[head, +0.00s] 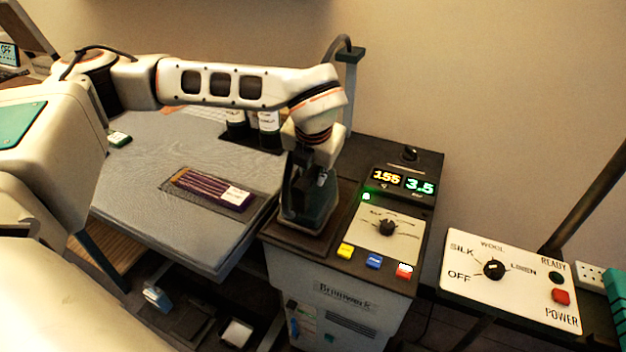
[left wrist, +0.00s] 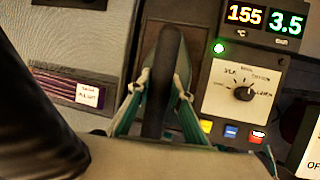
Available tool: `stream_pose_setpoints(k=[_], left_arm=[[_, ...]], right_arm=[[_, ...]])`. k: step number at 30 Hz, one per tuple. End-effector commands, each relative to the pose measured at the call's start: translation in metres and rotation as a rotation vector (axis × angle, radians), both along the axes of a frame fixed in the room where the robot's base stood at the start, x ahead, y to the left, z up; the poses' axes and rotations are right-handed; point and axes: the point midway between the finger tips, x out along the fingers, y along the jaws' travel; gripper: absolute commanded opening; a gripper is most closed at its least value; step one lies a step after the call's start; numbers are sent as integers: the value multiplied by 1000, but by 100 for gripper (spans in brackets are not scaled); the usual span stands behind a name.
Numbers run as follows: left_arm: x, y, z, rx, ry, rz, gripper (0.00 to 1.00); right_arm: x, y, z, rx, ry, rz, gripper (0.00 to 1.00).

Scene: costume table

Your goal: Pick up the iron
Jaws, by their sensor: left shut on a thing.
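The iron (head: 309,212) stands on the dark top of the steam station, at its left side, a dark teal body under my left gripper. My left gripper (head: 313,172) comes down from above and is shut on the iron's handle. In the left wrist view the dark handle (left wrist: 163,82) runs between the two fingers of the left gripper (left wrist: 157,90). The gripper hides much of the iron's upper part. I cannot tell whether the iron touches its rest or hangs just above it. My right gripper is not in view.
The station's panel (head: 388,227) with lit displays, a dial and coloured buttons lies right of the iron. A grey board (head: 150,215) with a purple striped cloth (head: 212,188) is at left, with dark bottles (head: 268,130) behind. A white control panel (head: 510,280) stands at right.

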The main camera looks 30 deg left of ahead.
Motion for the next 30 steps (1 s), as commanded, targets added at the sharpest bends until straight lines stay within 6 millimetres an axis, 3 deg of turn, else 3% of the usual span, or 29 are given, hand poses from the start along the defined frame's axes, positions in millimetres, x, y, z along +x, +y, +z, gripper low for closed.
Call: stream_pose_setpoints(k=[18,24,30], left_arm=[[2,0,143,-2,-12,1,0],[1,0,172,-2,-9,1,0],[1,0,184,-1,-6,0,0]], right_arm=[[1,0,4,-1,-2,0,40],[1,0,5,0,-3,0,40],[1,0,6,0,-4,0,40]])
